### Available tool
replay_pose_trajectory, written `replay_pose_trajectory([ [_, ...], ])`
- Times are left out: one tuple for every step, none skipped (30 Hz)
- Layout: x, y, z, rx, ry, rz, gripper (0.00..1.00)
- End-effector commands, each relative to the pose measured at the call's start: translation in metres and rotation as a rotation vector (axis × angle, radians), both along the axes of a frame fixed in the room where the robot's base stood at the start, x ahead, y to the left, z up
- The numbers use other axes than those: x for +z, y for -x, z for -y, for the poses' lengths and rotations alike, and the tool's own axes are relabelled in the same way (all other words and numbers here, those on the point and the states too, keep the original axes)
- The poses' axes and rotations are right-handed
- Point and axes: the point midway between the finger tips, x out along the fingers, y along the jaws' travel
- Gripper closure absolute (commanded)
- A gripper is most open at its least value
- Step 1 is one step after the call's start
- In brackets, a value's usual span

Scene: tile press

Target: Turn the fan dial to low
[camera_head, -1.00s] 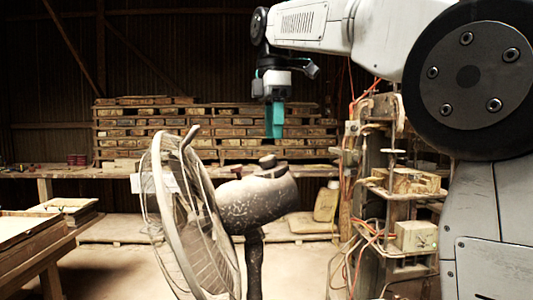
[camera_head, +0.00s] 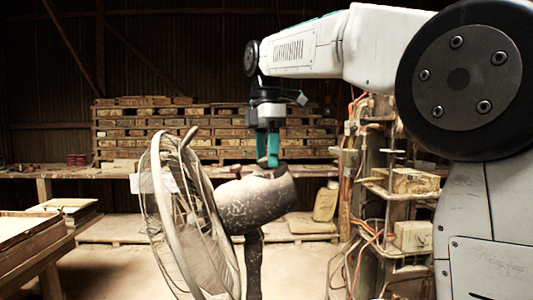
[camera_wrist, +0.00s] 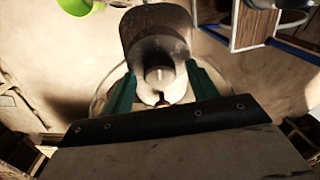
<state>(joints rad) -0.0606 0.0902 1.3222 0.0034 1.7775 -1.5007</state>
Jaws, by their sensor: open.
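A worn grey pedestal fan (camera_head: 255,202) stands in the middle of the head view, its wire cage (camera_head: 190,225) facing left. The fan dial (camera_head: 267,160) is a small dark knob on top of the motor housing. My gripper (camera_head: 267,163) points down over the housing, with its teal fingers at the dial's height. In the wrist view the open fingers (camera_wrist: 160,75) stand on either side of a round, pale-marked part (camera_wrist: 158,65), which looks like the dial. I cannot tell whether they touch it. The dial's setting is not readable.
A stack of wooden pallets (camera_head: 215,128) and a long bench (camera_head: 95,172) stand behind. A machine with shelves, boxes and hanging cables (camera_head: 385,205) stands close on the right. A wooden table (camera_head: 30,240) is at the left. A green object (camera_wrist: 80,6) shows in the wrist view.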

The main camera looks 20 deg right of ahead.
Motion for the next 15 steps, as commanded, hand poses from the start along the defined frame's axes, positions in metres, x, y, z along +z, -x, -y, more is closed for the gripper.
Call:
replay_pose_trajectory([
  [0.0001, 0.0, 0.0001, 0.0, 0.0, 0.0, 0.42],
  [0.0001, 0.0, 0.0001, 0.0, 0.0, 0.0, 0.42],
  [0.0001, 0.0, 0.0002, 0.0, 0.0, 0.0, 0.42],
  [0.0002, 0.0, 0.0002, -0.001, 0.0, 0.0, 0.42],
  [0.0002, 0.0, 0.0002, -0.001, 0.0, 0.0, 0.51],
  [0.0002, 0.0, 0.0002, -0.001, 0.0, 0.0, 0.62],
  [0.0002, 0.0, 0.0002, -0.001, 0.0, 0.0, 0.7],
  [0.0002, 0.0, 0.0002, -0.001, 0.0, 0.0, 0.78],
  [0.0003, 0.0, 0.0003, -0.001, 0.0, 0.0, 0.87],
  [0.0003, 0.0, 0.0003, -0.001, 0.0, 0.0, 0.87],
  [0.0003, 0.0, 0.0003, -0.001, 0.0, 0.0, 0.87],
  [0.0003, 0.0, 0.0003, -0.001, 0.0, 0.0, 0.87],
  [0.0003, 0.0, 0.0003, -0.002, 0.0, 0.0, 0.87],
  [0.0003, 0.0, 0.0003, -0.003, 0.0, 0.001, 0.87],
  [0.0004, 0.0001, 0.0003, -0.006, 0.0, 0.002, 0.87],
])
